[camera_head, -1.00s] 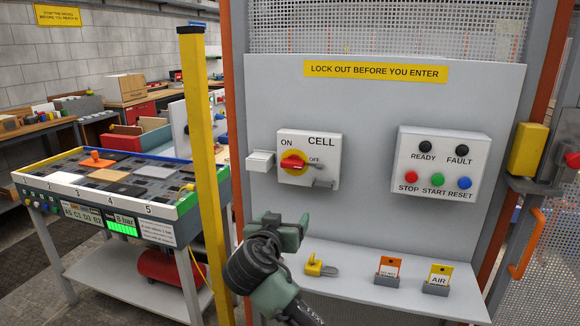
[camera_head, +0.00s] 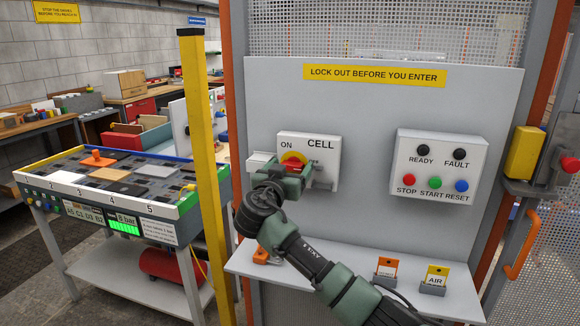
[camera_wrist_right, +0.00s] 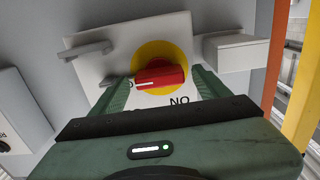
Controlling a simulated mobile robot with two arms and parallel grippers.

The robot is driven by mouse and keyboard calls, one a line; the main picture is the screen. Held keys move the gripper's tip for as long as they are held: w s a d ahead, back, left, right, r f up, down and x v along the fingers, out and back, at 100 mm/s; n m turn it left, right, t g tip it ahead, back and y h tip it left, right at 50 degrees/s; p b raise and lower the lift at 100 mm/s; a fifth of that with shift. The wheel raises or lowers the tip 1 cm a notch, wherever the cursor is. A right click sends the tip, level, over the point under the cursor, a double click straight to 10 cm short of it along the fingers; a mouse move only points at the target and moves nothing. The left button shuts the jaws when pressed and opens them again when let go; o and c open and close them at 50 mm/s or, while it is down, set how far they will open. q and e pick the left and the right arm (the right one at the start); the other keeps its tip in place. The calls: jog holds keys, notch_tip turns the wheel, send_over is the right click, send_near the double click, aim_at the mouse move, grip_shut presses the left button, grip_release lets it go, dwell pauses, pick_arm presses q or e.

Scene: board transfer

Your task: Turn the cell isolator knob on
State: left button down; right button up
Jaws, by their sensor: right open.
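The cell isolator is a white box (camera_head: 327,150) marked ON and CELL on the grey panel. Its red knob (camera_head: 292,166) sits on a yellow disc (camera_head: 293,157), partly hidden by my right gripper. In the right wrist view the red knob (camera_wrist_right: 160,77) lies between two green fingers, with a gap on both sides. Its white mark points to the left there, away from the inverted ON label (camera_wrist_right: 180,101). My right gripper (camera_head: 285,178) is open in front of the box. I cannot tell whether the fingers touch its face. My left gripper is out of view.
A button box (camera_head: 437,165) with READY, FAULT, STOP, START and RESET is right of the isolator. A yellow post (camera_head: 202,150) stands to the left.

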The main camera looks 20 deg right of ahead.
jog(key=shift+c, duration=0.3)
jog(key=c, duration=1.3)
